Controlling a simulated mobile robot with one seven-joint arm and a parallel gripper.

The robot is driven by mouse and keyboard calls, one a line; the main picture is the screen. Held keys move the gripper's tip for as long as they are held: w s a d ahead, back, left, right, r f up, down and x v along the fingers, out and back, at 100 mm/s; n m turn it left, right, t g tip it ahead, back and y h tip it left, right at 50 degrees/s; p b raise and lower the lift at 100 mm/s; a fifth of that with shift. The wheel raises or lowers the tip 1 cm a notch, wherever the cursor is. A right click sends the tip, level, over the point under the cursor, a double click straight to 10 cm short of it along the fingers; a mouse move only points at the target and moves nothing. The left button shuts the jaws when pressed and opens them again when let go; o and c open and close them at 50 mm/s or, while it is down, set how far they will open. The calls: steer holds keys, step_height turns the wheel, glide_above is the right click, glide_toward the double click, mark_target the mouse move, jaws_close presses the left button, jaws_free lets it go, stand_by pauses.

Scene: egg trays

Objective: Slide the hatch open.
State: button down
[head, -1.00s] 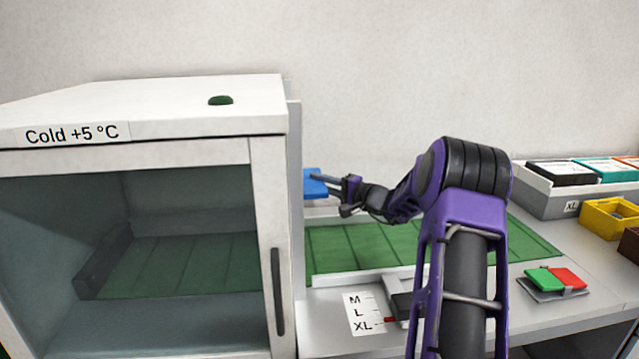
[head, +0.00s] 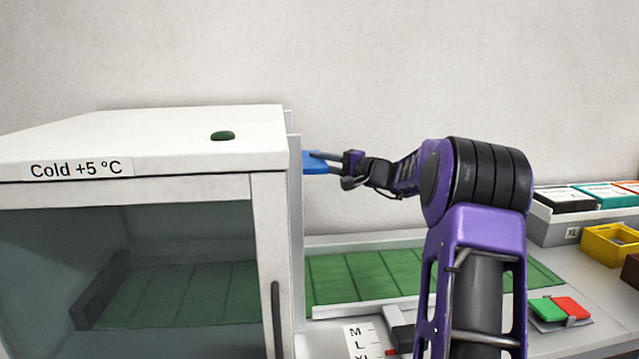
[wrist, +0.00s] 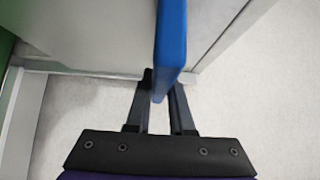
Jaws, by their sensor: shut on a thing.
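The blue handle (head: 314,168) stands out from the right side of the white cold cabinet (head: 200,150). My gripper (head: 322,159) reaches it from the right and is shut on it. In the wrist view the handle (wrist: 171,40) runs down between the two dark fingers of my gripper (wrist: 160,85). The hatch is seen nearly edge-on as a pale strip (head: 296,220) along the cabinet's right side. I cannot tell its panel from the frame around it, nor how wide the opening is.
A green belt (head: 370,275) runs beside and inside the cabinet, below my gripper. A dark egg-shaped piece (head: 222,136) lies on the cabinet top. Red and green pads (head: 560,308), a yellow box (head: 612,243) and a grey tray (head: 560,228) stand at right.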

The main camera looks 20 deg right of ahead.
steer(key=shift+r, duration=1.4)
steer(key=c, duration=0.8)
jaws_free()
steer(key=shift+f, duration=0.1)
steer(key=shift+d, duration=0.1)
steer(key=b+v, duration=0.1)
steer(key=v, duration=1.6)
steer(key=shift+s, duration=0.2)
